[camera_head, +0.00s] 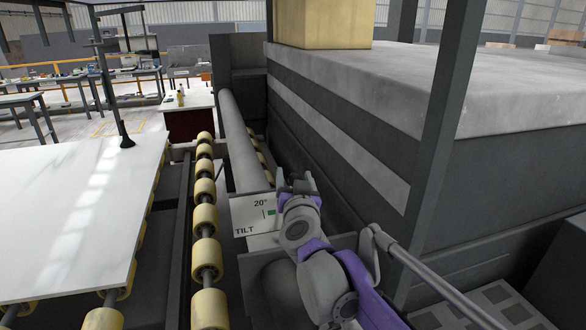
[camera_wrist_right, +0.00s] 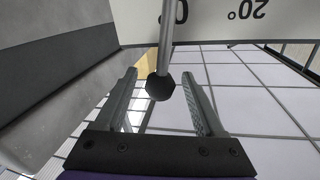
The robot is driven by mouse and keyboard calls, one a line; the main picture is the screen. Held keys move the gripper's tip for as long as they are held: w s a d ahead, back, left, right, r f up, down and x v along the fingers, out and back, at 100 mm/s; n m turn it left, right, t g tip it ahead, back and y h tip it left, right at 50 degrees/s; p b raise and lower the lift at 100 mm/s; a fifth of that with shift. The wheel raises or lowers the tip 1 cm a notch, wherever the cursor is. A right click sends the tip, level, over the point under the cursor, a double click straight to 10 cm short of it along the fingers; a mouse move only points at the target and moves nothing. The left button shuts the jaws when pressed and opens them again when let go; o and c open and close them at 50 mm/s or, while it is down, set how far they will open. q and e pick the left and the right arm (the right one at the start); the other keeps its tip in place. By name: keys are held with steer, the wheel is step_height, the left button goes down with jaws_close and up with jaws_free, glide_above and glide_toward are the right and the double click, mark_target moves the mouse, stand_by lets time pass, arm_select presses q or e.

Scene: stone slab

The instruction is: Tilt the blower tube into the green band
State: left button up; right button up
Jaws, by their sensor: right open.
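The blower tube (camera_head: 238,140) is a long grey cylinder running away beside the rollers. A white plate (camera_head: 246,228) marked "20°" and "TILT" carries a small green band (camera_head: 270,212), partly hidden by my right arm. My right gripper (camera_head: 298,183) is at the near end of the tube, above the plate. In the right wrist view, a grey rod with a dark knob (camera_wrist_right: 160,87) reaches between the open fingers of my right gripper (camera_wrist_right: 160,73), with gaps on both sides. The upside-down scale (camera_wrist_right: 220,22) is beyond. My left gripper is out of view.
A white slab (camera_head: 70,220) lies on the left. Yellow rollers (camera_head: 206,218) run alongside the tube. A dark machine body (camera_head: 310,125) with a stone-like top closes off the right, and a dark post (camera_head: 440,150) stands in front of it.

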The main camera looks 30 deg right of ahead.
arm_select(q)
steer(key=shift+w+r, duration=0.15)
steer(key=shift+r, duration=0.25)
arm_select(e)
steer(key=shift+x, duration=1.3)
steer(key=shift+c, duration=0.3)
jaws_close()
